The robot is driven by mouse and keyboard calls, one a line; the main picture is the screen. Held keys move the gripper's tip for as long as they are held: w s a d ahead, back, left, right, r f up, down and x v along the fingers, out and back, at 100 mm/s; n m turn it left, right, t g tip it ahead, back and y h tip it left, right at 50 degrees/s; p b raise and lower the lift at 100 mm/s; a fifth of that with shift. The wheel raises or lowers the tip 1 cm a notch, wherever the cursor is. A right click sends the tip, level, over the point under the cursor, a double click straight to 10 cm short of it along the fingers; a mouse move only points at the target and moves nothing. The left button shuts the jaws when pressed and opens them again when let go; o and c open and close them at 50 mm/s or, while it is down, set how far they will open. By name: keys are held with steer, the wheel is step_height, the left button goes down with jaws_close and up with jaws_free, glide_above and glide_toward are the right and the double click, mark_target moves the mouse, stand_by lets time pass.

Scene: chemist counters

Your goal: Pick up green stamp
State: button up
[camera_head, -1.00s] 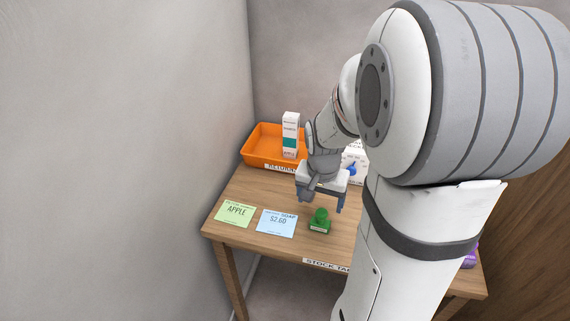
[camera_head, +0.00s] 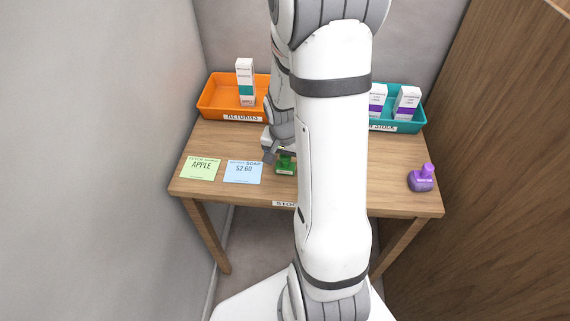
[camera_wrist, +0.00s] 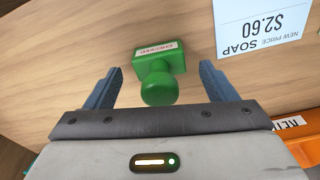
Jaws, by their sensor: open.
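The green stamp (camera_head: 285,166) stands on the wooden table, right of the blue price card, partly hidden by my arm. In the wrist view the green stamp (camera_wrist: 159,72) shows its round knob and its block base with a white label. My gripper (camera_wrist: 158,88) is open, with one blue-grey finger on each side of the stamp and a gap to both. Its knob lies between the fingers and its base reaches just past the fingertips. In the head view my gripper (camera_head: 278,155) is mostly hidden behind my arm.
The blue soap price card (camera_head: 244,172) and green apple card (camera_head: 201,169) lie left of the stamp. A purple stamp (camera_head: 422,179) stands at the table's right. An orange tray (camera_head: 215,104) and a teal tray (camera_head: 408,127), holding boxes, stand at the back.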

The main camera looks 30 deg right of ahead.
steer(key=shift+c, duration=0.4)
steer(key=c, duration=1)
step_height(320, 180, up, 10)
steer(key=shift+r, duration=0.1)
